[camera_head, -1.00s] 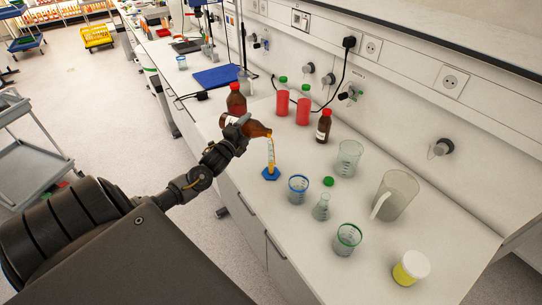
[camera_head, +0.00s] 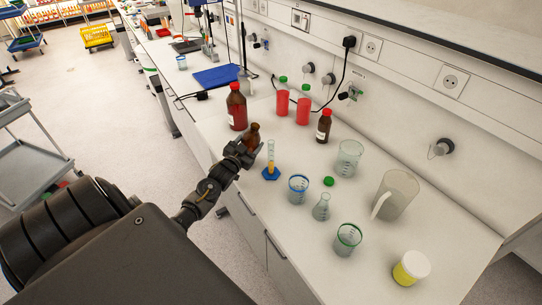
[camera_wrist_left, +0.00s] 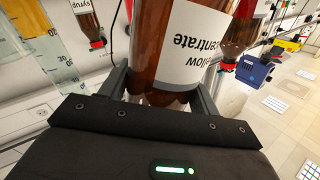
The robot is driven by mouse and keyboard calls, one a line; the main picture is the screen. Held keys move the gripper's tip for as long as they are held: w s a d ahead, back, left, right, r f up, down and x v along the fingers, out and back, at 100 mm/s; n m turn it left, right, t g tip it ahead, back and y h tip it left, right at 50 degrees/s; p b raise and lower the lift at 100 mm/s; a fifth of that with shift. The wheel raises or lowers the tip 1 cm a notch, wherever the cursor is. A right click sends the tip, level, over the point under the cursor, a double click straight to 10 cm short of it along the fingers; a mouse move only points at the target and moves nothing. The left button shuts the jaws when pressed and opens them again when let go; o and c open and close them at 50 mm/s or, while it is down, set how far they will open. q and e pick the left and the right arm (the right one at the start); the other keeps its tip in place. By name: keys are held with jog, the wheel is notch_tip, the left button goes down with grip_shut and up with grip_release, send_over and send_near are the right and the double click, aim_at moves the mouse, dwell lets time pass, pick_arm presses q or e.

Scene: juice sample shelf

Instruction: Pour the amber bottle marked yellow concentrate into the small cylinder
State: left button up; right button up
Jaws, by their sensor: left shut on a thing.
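The amber bottle (camera_head: 253,136) is held by my left gripper (camera_head: 243,150), near the front edge of the bench. It looks roughly upright in the head view, raised beside the cylinder. In the left wrist view the bottle (camera_wrist_left: 150,45) sits between both fingers, its white label reading "yellow concentrate" upside down. The small cylinder (camera_head: 271,157) stands upright on its blue base, just right of the bottle and apart from it. Yellow liquid shows in its lower part. The cylinder also shows at the left of the wrist view (camera_wrist_left: 48,45). My right gripper is out of view.
A larger red-capped amber bottle (camera_head: 237,108) stands behind the held one. A blue-rimmed beaker (camera_head: 298,187), a flask (camera_head: 321,208), a green cap (camera_head: 328,181) and a pitcher (camera_head: 397,193) stand to the right. Red bottles (camera_head: 282,102) and a small dark bottle (camera_head: 323,127) are behind.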

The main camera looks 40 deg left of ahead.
pick_arm(q)
jog(key=n, duration=0.3)
jog(key=shift+a+f+n, duration=0.15)
jog(key=shift+n, duration=0.15)
jog(key=shift+s+a+r, duration=0.2)
jog(key=shift+a+r, duration=0.55)
jog(key=shift+a, duration=0.25)
jog(key=shift+s+a+r, duration=0.15)
jog(key=shift+a+r, duration=0.6)
jog(key=shift+a, duration=0.25)
